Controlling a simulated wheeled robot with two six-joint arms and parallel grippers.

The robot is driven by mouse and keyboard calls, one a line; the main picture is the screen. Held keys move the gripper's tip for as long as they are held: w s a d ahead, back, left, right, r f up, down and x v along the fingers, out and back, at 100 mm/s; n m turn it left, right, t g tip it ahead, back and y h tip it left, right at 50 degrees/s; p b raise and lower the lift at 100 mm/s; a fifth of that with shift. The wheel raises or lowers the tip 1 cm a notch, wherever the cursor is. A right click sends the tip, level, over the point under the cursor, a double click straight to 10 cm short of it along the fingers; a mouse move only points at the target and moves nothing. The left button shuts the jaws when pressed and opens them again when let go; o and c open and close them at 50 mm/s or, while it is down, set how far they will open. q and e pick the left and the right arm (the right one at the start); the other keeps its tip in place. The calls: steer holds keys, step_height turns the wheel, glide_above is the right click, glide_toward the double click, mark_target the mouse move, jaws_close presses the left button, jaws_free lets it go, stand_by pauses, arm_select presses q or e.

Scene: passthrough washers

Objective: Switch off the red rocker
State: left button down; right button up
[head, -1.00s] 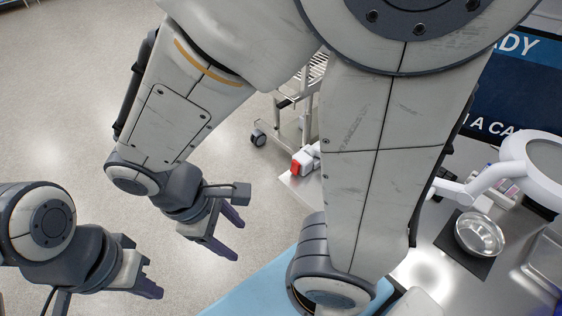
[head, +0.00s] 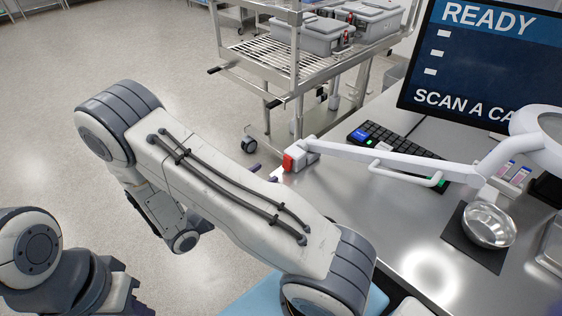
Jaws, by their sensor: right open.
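The red rocker (head: 288,163) sits on the end of a small grey-white block (head: 301,151) at the left edge of the steel bench. The white lamp arm (head: 400,156) starts from that block. My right arm crosses the middle of the view and hides most of my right gripper (head: 264,173). Only its purple fingertips show past the forearm, apart, just left of the red rocker; whether they touch it I cannot tell. My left gripper (head: 130,297) is at the lower left, far from the rocker, partly cut off by the frame.
On the steel bench (head: 395,225) are a black keyboard (head: 395,145), a metal bowl (head: 488,224) on a dark mat and a monitor (head: 480,65). A wire-shelf cart (head: 270,55) with grey boxes stands behind. The floor at left is clear.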

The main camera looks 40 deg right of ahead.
mark_target(287, 158)
steer(key=d, duration=0.2)
steer(key=d+p, duration=0.1)
steer(key=d, duration=0.4)
steer(key=shift+w+d, duration=0.2)
steer(key=shift+w, duration=0.05)
